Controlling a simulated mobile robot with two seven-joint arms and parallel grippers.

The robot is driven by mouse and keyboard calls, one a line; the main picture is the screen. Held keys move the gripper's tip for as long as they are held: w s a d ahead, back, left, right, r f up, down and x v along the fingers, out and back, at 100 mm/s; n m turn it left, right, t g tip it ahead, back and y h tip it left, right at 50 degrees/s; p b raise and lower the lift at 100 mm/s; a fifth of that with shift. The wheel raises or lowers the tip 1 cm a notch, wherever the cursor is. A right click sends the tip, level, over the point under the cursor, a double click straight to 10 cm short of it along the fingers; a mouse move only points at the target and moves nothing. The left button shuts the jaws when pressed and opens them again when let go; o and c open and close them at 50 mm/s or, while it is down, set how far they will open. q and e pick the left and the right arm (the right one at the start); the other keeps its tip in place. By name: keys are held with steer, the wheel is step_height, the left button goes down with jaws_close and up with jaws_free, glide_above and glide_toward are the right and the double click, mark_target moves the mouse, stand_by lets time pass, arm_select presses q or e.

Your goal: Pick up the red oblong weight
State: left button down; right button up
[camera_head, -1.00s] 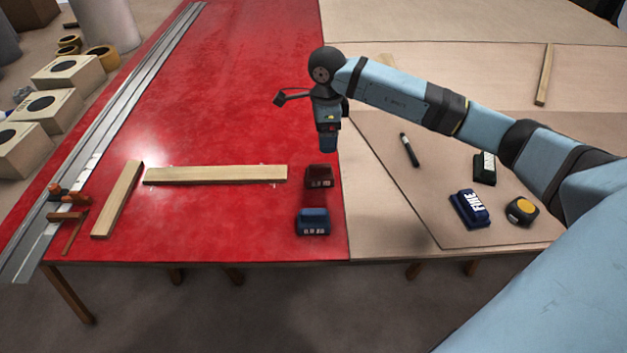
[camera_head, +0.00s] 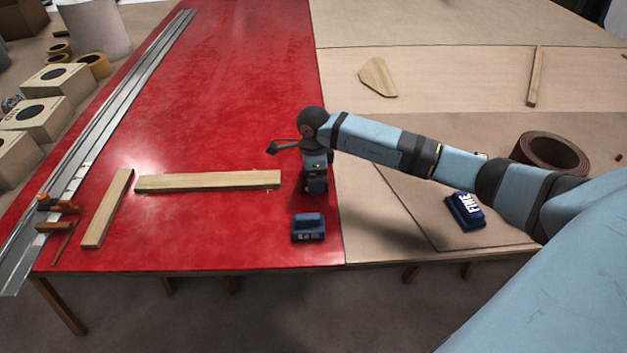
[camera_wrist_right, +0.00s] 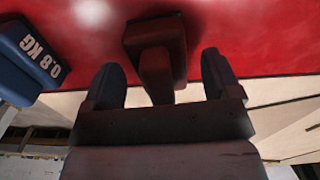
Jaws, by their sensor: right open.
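The red oblong weight (camera_wrist_right: 155,34) is dark red with a raised handle. In the right wrist view its handle lies between the two spread fingers of my right gripper (camera_wrist_right: 161,68), with a visible gap on each side. In the head view my right gripper (camera_head: 316,183) points down over the weight's place on the red table and hides most or all of it. The right gripper is open. My left gripper is not in view.
A blue weight (camera_head: 308,228) stands just nearer on the red table (camera_head: 220,110); it shows in the wrist view marked 0.8 KG (camera_wrist_right: 35,62). A wooden strip (camera_head: 208,181) lies to the left. A blue FINE block (camera_head: 465,210) and a brown roll (camera_head: 551,155) lie right.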

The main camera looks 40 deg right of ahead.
steer(key=c, duration=1.5)
steer(key=shift+r, duration=0.15)
jaws_close()
steer(key=shift+r, duration=0.1)
